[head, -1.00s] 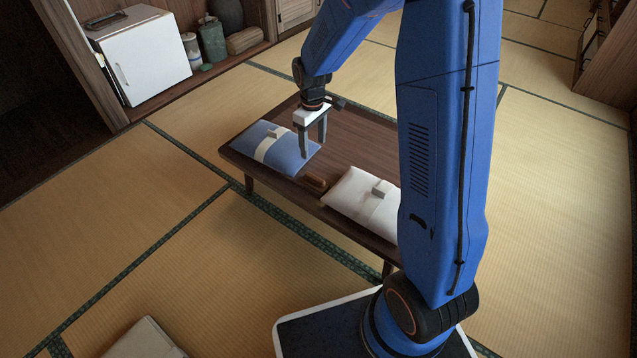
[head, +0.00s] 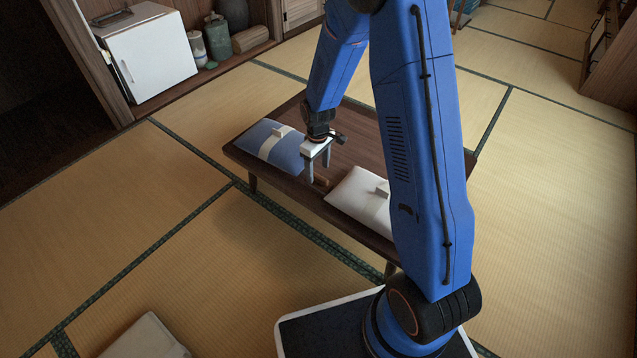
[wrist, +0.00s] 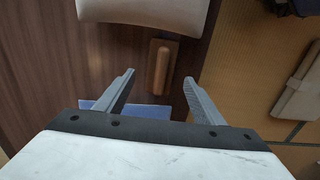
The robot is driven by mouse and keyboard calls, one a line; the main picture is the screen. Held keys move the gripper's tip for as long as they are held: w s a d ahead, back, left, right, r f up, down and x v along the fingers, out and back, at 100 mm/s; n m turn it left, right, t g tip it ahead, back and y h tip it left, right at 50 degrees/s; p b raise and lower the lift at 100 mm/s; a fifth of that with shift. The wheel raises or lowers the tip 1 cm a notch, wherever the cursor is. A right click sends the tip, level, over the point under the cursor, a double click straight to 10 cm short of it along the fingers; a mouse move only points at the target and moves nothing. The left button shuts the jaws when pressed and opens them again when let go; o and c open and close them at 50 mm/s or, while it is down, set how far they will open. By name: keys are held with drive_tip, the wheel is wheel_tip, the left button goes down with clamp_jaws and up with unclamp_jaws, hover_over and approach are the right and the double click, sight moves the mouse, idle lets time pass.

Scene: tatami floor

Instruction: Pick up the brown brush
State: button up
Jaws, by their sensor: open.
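The brown brush (head: 322,182) lies on the dark wooden low table (head: 357,142), between a blue folded bundle and a white one. In the wrist view the brush (wrist: 160,65) lies lengthwise ahead of the fingertips, in line with the gap between them. My gripper (head: 318,178) points down close over the brush, and its fingers partly hide it in the head view. My gripper (wrist: 159,76) is open in the wrist view, with nothing between its fingers. I cannot tell the exact height of the fingertips above the brush.
The blue bundle (head: 285,155) lies left of the brush and the white bundle (head: 352,196) right of it, both close. A white fridge (head: 152,62) and containers stand at the back left. Another pale bundle (head: 146,338) lies on the floor.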

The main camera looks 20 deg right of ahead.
sight(318, 176)
drive_tip(key=shift+s+f, duration=0.2)
drive_tip(key=shift+f, duration=2.1)
drive_tip(key=shift+c, duration=0.4)
drive_tip(key=c, duration=1.2)
drive_tip(key=shift+c, duration=0.3)
drive_tip(key=shift+r, duration=0.15)
wheel_tip(318, 176, up, 10)
drive_tip(key=shift+f, duration=0.1)
